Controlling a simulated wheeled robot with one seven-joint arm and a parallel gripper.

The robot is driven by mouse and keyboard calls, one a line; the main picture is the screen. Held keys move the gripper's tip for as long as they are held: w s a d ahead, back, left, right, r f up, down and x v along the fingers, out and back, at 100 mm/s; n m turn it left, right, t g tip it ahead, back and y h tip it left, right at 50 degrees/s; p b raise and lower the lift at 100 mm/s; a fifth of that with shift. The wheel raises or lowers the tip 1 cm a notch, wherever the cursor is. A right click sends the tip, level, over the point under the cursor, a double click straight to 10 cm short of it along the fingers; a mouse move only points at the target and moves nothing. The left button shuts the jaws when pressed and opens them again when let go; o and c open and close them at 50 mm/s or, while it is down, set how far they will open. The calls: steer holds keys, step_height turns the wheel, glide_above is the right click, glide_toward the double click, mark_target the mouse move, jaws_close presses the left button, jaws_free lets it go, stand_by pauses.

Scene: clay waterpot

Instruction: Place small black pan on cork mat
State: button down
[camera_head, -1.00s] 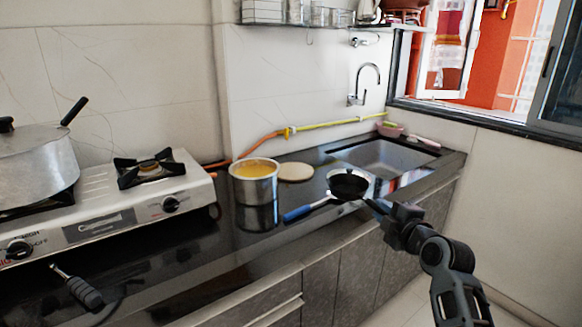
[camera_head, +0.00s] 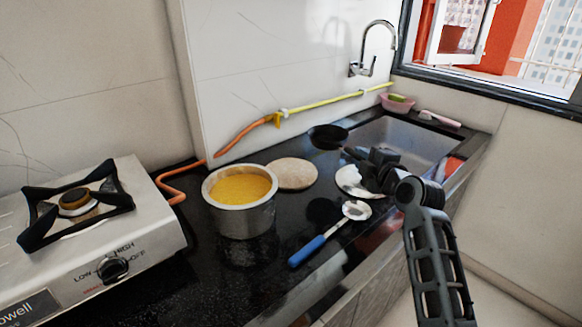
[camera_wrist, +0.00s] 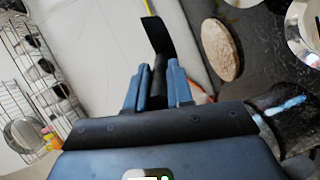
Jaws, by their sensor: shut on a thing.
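The small black pan (camera_head: 328,134) shows up and right of the cork mat (camera_head: 291,174) in the head view and appears raised above the counter. My gripper (camera_head: 354,155) is shut on its handle. In the wrist view my gripper (camera_wrist: 158,88) clasps the dark handle, and the pan (camera_wrist: 157,35) shows nearly edge-on, so it looks tilted. The round tan cork mat lies flat and bare on the black counter, and it also shows in the wrist view (camera_wrist: 221,50), right of the pan and apart from it.
A steel pot of yellow food (camera_head: 241,200) stands left of the mat. A blue-handled ladle (camera_head: 320,240) and a white dish (camera_head: 350,181) lie in front right. The sink (camera_head: 415,140) is at the right, the stove (camera_head: 95,240) at the left. An orange hose (camera_head: 243,135) runs along the wall.

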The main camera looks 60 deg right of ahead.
steer(key=w+a+f+p, duration=0.1)
steer(key=w+f, duration=0.1)
steer(key=w, duration=0.1)
steer(key=w+a+f, duration=0.2)
steer(key=w, duration=0.1)
steer(key=w+a+f+p, duration=0.1)
steer(key=w+a+f, duration=0.1)
steer(key=w, duration=0.2)
steer(key=shift+w+a+f+p, duration=0.1)
steer(key=shift+a+f+p, duration=0.05)
steer(key=shift+f+p, duration=0.2)
steer(key=shift+f, duration=2)
steer(key=shift+f, duration=0.15)
steer(key=c, duration=1.5)
jaws_free()
steer(key=shift+f, duration=0.15)
steer(key=o, duration=0.5)
